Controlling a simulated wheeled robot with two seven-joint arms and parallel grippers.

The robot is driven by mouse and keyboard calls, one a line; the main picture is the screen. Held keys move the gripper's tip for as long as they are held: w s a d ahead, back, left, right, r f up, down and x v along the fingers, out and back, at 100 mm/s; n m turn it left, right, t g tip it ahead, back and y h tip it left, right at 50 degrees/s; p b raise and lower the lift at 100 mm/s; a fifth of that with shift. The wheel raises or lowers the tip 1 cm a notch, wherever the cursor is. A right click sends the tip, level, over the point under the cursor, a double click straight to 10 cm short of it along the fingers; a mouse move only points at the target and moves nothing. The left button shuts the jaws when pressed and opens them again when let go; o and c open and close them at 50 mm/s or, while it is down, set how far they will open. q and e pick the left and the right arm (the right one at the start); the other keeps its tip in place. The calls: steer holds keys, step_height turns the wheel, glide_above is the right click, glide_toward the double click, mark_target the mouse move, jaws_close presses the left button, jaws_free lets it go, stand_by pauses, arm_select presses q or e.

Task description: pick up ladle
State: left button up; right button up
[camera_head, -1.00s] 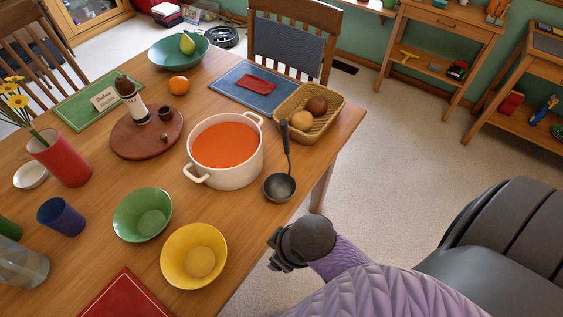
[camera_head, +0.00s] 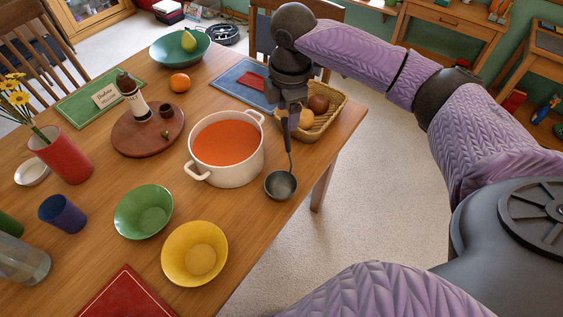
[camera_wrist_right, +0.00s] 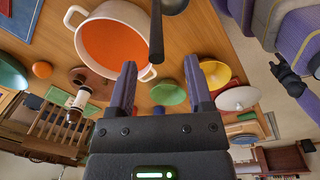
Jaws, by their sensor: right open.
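The dark ladle (camera_head: 280,187) rests at the table's right edge, right of the white pot of orange soup (camera_head: 227,175). Its handle rises toward my right gripper (camera_head: 288,112). My right gripper is open, pointing down over the handle's upper end beside the basket. In the right wrist view, the ladle's handle (camera_wrist_right: 157,38) lies just beyond and between the two spread fingertips (camera_wrist_right: 161,72). I cannot tell whether they touch it. My left gripper (camera_wrist_right: 289,78) shows small and dark at the right of the wrist view; its jaws are unclear.
A wicker basket (camera_head: 335,112) with round items is close to my right gripper, partly behind it. A yellow bowl (camera_head: 194,253) and a green bowl (camera_head: 143,212) stand in front of the pot. A chair is behind the table. Open floor lies right of the table.

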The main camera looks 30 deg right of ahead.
mark_target(285, 129)
steer(key=f, duration=0.2)
steer(key=f+b, duration=0.1)
steer(key=f, duration=0.1)
steer(key=w+f+b, duration=0.1)
steer(key=f, duration=0.1)
steer(key=shift+d+f, duration=0.1)
steer(key=shift+f, duration=0.15)
steer(key=shift+r, duration=0.1)
jaws_close()
